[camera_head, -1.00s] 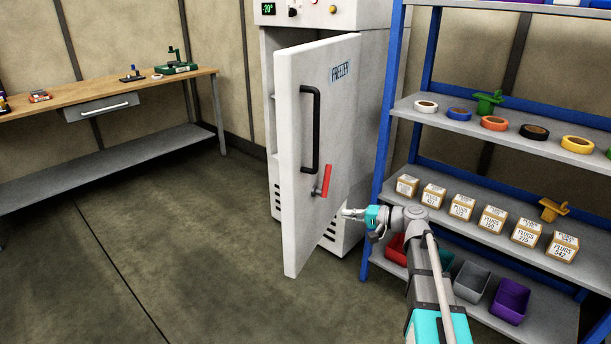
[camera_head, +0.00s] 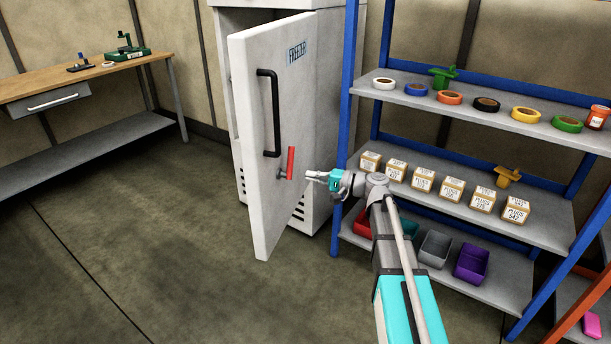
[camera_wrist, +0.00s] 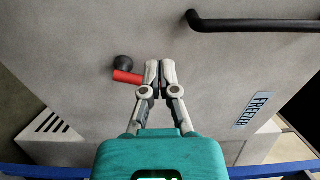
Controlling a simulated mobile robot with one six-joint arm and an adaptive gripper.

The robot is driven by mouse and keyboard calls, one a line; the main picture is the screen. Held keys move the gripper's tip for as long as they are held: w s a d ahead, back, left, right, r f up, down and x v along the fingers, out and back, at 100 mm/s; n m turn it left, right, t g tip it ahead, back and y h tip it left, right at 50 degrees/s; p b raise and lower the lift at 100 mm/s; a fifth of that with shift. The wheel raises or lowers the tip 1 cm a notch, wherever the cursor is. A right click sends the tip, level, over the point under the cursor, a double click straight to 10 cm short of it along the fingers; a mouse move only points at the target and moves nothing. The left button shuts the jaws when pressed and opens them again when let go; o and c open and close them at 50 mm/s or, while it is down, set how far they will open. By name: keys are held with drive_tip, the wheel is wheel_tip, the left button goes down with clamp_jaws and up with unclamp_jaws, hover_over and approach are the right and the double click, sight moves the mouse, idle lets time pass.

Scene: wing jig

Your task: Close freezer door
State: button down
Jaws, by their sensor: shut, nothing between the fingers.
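The freezer (camera_head: 312,208) is a white cabinet in the head view, and its door (camera_head: 262,212) stands ajar, swung out toward me. The door carries a black bar handle (camera_head: 270,112), a red latch lever (camera_head: 291,163) and a FREEZER label. My gripper (camera_head: 309,176) is shut and empty, just right of the red lever in the head view. In the wrist view my gripper (camera_wrist: 160,64) points at the door's outer face (camera_wrist: 225,75), with the red lever (camera_wrist: 127,77) and its dark knob close to the left of the fingertips. I cannot tell whether the fingertips touch the door.
A blue-framed shelf rack (camera_head: 345,120) with tape rolls, boxes and bins stands close to the right of the freezer and my arm. A workbench (camera_head: 95,80) stands at the left. The floor (camera_head: 150,240) before the door is clear.

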sight(266, 167)
drive_tip(key=x, duration=1.1)
drive_tip(key=shift+a, duration=0.2)
drive_tip(key=shift+w+a, duration=0.25)
drive_tip(key=shift+a, duration=0.35)
